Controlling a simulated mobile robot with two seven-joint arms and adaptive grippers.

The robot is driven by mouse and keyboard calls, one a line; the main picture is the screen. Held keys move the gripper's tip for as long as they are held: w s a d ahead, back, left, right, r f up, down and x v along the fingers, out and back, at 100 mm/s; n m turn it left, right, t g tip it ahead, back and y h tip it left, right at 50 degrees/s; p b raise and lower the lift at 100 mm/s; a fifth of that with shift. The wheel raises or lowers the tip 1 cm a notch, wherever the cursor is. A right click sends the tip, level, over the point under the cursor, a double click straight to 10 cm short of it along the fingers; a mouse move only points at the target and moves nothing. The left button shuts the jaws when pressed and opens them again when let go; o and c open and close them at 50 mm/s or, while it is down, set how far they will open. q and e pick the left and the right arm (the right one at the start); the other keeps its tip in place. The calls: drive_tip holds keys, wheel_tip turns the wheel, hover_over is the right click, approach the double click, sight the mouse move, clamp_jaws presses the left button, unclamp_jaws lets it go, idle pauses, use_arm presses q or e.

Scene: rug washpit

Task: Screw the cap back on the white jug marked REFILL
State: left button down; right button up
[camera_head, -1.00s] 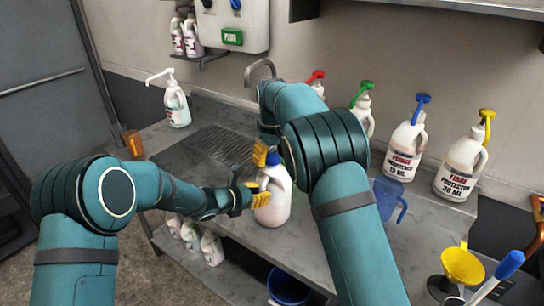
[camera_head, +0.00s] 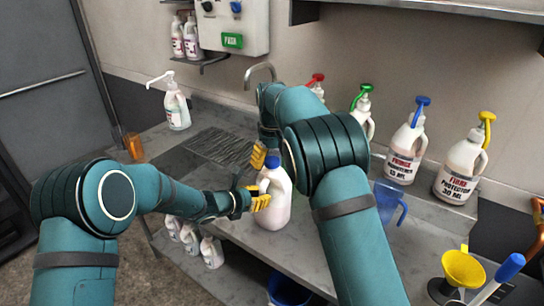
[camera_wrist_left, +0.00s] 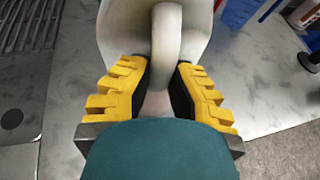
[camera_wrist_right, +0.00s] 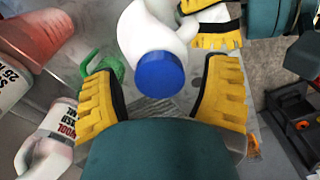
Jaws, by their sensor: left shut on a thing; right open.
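The white jug (camera_head: 274,208) stands upright on the steel bench in the head view. Its blue cap (camera_head: 272,162) sits over the mouth, and it also shows from above in the right wrist view (camera_wrist_right: 160,72). I cannot tell how tightly the cap is seated. No REFILL marking shows on the visible sides. My left gripper (camera_head: 254,199) is shut on the jug's handle (camera_wrist_left: 167,45). My right gripper (camera_head: 262,155) is open close to the cap. In its wrist view the fingers (camera_wrist_right: 162,90) are spread wide, with the cap between and beyond them.
Pump bottles with blue (camera_head: 405,145) and yellow (camera_head: 464,165) tops stand along the wall. A blue measuring jug (camera_head: 391,203) is right of my right forearm. A yellow funnel (camera_head: 462,268) is at lower right, and a white pump bottle (camera_head: 177,110) is at back left.

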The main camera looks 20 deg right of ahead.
wheel_tip(320, 180, up, 12)
idle(0.5)
use_arm(q)
drive_tip(key=c, duration=1)
unclamp_jaws()
drive_tip(key=shift+o, duration=0.2)
drive_tip(key=v, duration=1.2)
